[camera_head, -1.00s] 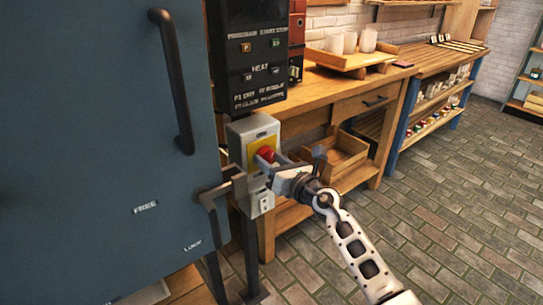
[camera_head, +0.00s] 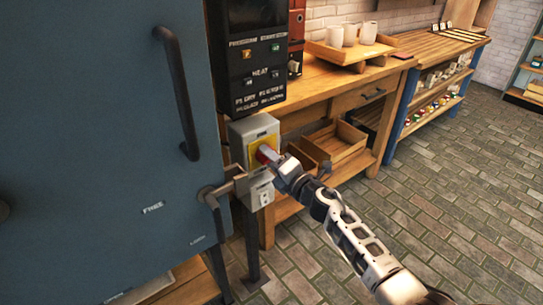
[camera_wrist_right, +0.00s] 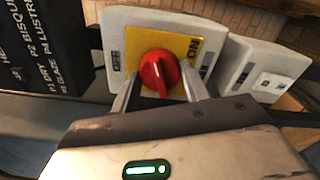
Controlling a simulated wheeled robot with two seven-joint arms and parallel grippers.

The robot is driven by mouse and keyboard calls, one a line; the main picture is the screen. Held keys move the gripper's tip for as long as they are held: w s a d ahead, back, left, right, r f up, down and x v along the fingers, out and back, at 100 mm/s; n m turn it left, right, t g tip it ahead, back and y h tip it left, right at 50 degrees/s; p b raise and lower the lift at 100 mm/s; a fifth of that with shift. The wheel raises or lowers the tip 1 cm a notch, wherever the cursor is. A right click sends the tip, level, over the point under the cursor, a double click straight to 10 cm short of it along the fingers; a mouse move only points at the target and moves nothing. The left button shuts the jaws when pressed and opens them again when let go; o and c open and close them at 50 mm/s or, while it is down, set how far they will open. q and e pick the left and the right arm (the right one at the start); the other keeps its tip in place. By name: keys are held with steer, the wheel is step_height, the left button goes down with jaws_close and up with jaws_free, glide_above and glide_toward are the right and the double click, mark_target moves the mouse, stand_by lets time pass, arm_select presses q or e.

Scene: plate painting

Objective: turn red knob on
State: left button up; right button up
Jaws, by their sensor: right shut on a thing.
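The red knob (camera_wrist_right: 158,72) sits on a yellow plate (camera_wrist_right: 188,45) on a grey switch box (camera_head: 240,133). The plate carries the word ON at its right in the right wrist view, and a label at its left. In that view the knob's ridge points down toward the gripper. In the head view the red knob (camera_head: 265,155) is partly hidden by my right gripper (camera_head: 274,161). My right gripper also shows in the right wrist view (camera_wrist_right: 160,88), with one finger on each side of the knob, shut on it. My left gripper is not in view.
A blue cabinet door (camera_head: 95,110) with a dark handle fills the left. A black control panel (camera_head: 250,60) hangs above the switch box. A grey socket box (camera_head: 262,192) sits below it. A wooden bench (camera_head: 310,90) stands behind. The tiled floor at right is clear.

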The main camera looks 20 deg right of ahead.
steer(key=shift+m+p, duration=0.55)
steer(key=shift+m, duration=1.45)
steer(key=o, duration=1)
steer(key=shift+s, duration=0.1)
steer(key=v, duration=1.6)
